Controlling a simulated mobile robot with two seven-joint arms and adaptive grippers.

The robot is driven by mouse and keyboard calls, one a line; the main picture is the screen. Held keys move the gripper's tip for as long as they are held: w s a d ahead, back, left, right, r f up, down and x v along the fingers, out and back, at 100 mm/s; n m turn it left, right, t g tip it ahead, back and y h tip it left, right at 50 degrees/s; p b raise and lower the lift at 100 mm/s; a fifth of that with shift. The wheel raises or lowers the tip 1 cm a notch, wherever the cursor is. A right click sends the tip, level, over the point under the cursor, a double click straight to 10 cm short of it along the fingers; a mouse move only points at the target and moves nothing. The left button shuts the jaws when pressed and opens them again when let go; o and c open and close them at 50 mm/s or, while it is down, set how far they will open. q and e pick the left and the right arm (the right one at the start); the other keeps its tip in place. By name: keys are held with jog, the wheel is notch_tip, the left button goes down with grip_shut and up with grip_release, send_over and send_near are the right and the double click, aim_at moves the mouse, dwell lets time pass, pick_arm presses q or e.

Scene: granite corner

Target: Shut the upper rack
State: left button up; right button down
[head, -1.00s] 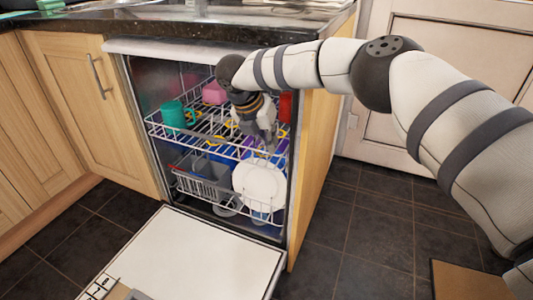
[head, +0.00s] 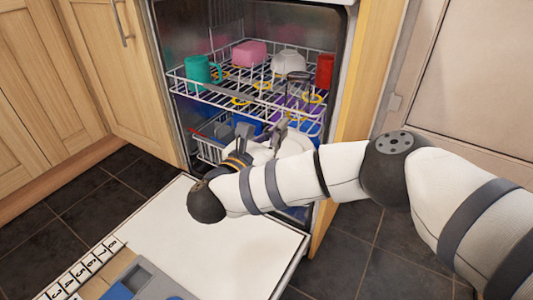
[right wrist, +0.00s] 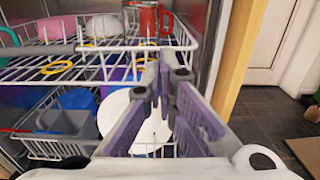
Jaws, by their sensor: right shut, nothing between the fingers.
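The upper rack (head: 208,94) is a white wire rack, pulled partly out of the open dishwasher. It holds a teal mug (head: 202,70), a pink block-like item (head: 249,54), a white bowl (head: 288,62) and a red mug (head: 325,70). Its front rim also crosses the right wrist view (right wrist: 95,48). My right gripper (head: 262,133) is shut and empty, in front of the rack and about level with or just below its front rim. In the right wrist view its fingertips (right wrist: 163,68) overlap the rim; I cannot tell whether they touch. My left gripper is out of view.
The dishwasher door (head: 170,225) lies open and flat below my right arm. The lower rack (right wrist: 60,150) holds a white plate (right wrist: 118,115) and a grey basket (right wrist: 68,122). Wooden cabinets (head: 55,80) stand at left. Dark tiled floor (head: 385,250) is clear at right.

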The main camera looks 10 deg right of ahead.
pick_arm(q)
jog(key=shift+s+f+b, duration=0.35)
jog(key=shift+b, duration=0.15)
pick_arm(e)
send_near(303, 104)
jog(key=shift+w+d+r, duration=0.25)
jog(key=shift+d+r, duration=0.3)
jog(key=shift+d, duration=0.2)
jog(key=x, duration=0.2)
jog(key=b+x, duration=0.2)
jog(key=x, duration=0.1)
jog(key=shift+w+d+f, duration=0.2)
jog(key=shift+d+f, duration=0.05)
jog(key=shift+f, duration=0.05)
jog(key=shift+w+d+r, duration=0.1)
jog(key=shift+w+d, duration=0.1)
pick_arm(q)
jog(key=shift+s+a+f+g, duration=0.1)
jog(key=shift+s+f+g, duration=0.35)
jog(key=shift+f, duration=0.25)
pick_arm(e)
jog(key=shift+r, duration=0.25)
jog(key=shift+d, duration=0.1)
